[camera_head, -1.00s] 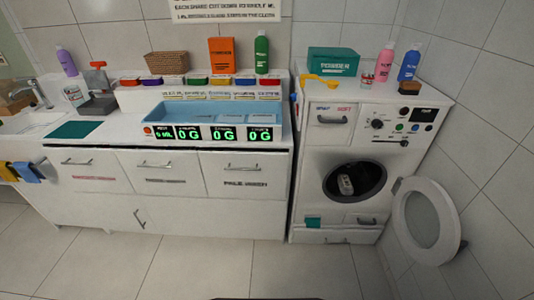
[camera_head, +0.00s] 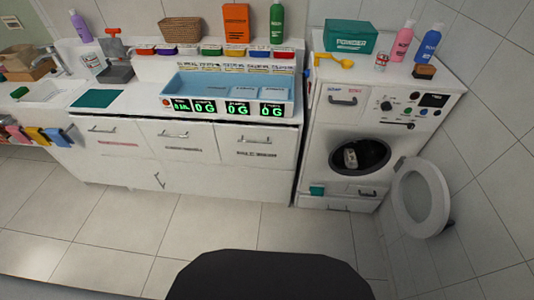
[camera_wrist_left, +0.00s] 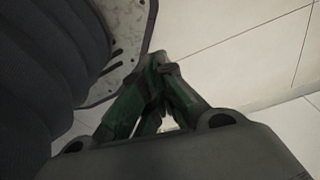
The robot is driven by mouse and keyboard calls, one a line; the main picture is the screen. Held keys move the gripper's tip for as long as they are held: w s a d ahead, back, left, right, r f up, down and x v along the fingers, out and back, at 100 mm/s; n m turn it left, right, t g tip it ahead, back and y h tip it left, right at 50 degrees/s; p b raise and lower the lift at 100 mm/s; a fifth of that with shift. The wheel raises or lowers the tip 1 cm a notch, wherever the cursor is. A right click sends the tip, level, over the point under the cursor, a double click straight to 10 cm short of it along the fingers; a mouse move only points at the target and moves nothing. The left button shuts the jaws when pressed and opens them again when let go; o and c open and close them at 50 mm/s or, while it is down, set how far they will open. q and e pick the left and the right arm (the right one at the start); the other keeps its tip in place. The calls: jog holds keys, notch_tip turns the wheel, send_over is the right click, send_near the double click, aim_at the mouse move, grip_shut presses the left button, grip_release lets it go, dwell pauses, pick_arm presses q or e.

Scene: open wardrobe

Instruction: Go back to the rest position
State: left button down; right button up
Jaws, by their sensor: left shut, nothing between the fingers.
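My left gripper (camera_wrist_left: 160,60) shows in the left wrist view with its green and dark fingers together, shut and empty. It is close beside a dark ribbed part of my own body, over the pale tiled floor. In the head view neither gripper shows. A dark rounded part of my own body fills the bottom middle of that view. My right gripper is not in any view.
A white counter (camera_head: 190,170) with drawers and a blue tray (camera_head: 230,88) with scale displays stands at the back. To its right is a washing machine (camera_head: 330,125) with its round door (camera_head: 421,197) swung open. The tiled floor (camera_head: 200,220) in front is clear.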

pick_arm(q)
jog(key=s+a+r+p, duration=0.1)
jog(key=s+a+p, duration=0.1)
jog(key=s+p, duration=0.3)
jog(key=s+a+r+p, duration=0.2)
jog(key=s+p, duration=0.4)
jog(key=s, duration=0.1)
jog(key=shift+s+r+g, duration=0.2)
jog(key=shift+s+g, duration=0.1)
jog(key=shift+s, duration=0.05)
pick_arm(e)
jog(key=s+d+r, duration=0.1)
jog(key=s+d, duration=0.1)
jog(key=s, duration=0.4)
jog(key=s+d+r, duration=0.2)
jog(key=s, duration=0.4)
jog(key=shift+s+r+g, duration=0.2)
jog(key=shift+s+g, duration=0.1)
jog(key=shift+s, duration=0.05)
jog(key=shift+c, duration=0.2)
